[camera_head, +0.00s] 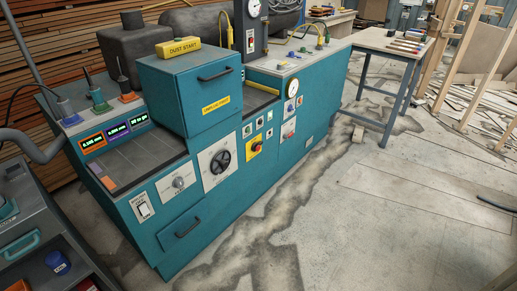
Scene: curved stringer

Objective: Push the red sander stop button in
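The teal machine (225,180) stands across the middle of the view, with its controls on the front face. Neither of my grippers is in view.
A black rotary dial (220,162), a drawer handle (188,227) and a pressure gauge (292,87) are on the machine. A grey cart (30,235) stands at the lower left. A workbench (390,43) with tools is at the back right. The concrete floor (350,220) in front is clear.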

